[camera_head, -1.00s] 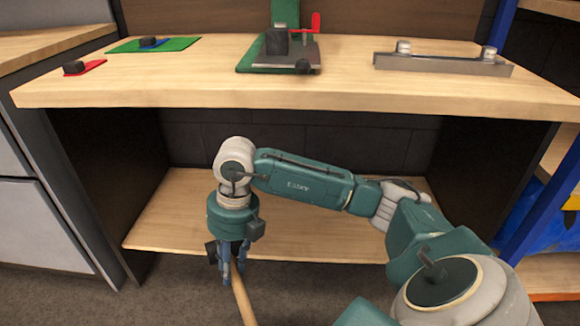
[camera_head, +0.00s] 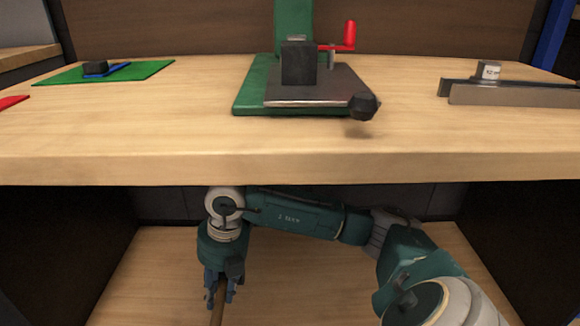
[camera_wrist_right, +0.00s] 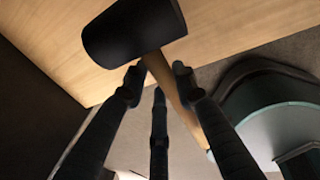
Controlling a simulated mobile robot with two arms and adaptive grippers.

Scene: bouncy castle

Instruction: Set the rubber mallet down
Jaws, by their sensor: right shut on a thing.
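The rubber mallet has a black head (camera_wrist_right: 133,30) and a light wooden handle (camera_wrist_right: 172,85) in the right wrist view. My right gripper (camera_head: 220,292) is shut on the handle, and its dark fingers (camera_wrist_right: 158,88) close around it just below the head. In the head view, only part of the handle (camera_head: 217,312) shows below the fingers, and the mallet head is hidden. The gripper is below the tabletop, in front of or over the lower wooden shelf (camera_head: 290,270). I cannot tell whether the mallet touches it. My left gripper is not in view.
The workbench top (camera_head: 180,140) overhangs my right arm. Dark side panels bound the shelf, which looks bare.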

